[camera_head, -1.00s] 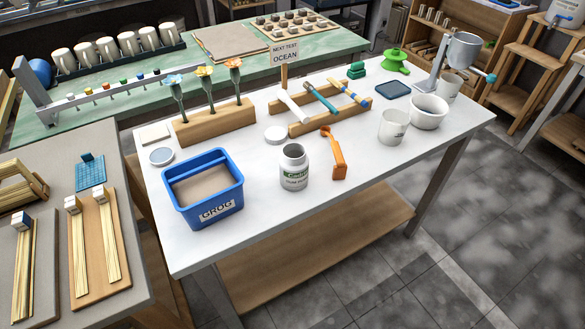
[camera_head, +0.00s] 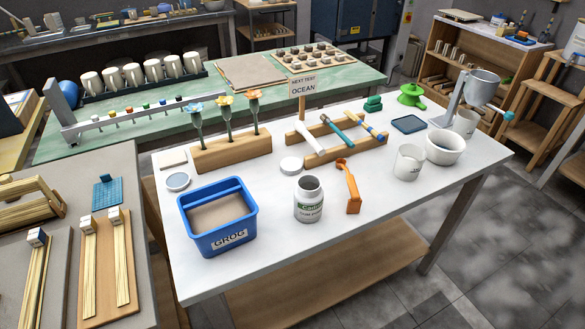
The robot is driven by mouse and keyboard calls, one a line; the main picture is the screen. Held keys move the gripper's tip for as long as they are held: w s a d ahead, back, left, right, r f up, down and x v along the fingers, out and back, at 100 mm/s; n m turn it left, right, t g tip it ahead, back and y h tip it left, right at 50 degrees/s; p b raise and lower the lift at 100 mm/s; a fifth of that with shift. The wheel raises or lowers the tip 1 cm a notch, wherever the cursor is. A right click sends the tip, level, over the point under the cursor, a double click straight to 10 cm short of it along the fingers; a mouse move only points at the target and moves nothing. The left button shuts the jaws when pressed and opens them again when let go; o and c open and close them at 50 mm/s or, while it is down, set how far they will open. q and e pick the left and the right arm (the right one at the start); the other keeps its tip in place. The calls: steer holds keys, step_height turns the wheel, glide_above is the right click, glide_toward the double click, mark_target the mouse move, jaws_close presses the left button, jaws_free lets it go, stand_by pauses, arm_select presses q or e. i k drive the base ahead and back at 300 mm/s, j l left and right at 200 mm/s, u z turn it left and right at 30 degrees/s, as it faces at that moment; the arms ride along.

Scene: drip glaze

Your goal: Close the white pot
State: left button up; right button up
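The white pot (camera_head: 308,203) stands upright and open on the white table, left of the orange tool. Neither of my grippers shows in the head view.
A blue GROG tub (camera_head: 217,218) stands left of the pot. Behind are a wooden rack with tools (camera_head: 340,140) and a flower holder (camera_head: 232,152). White cups (camera_head: 409,162) stand right. The table's front strip is clear.

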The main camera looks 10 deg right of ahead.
mark_target(308, 193)
steer(key=i+l+u, duration=0.15)
steer(key=u, duration=0.25)
steer(key=i+l+u, duration=0.2)
steer(key=u, duration=0.15)
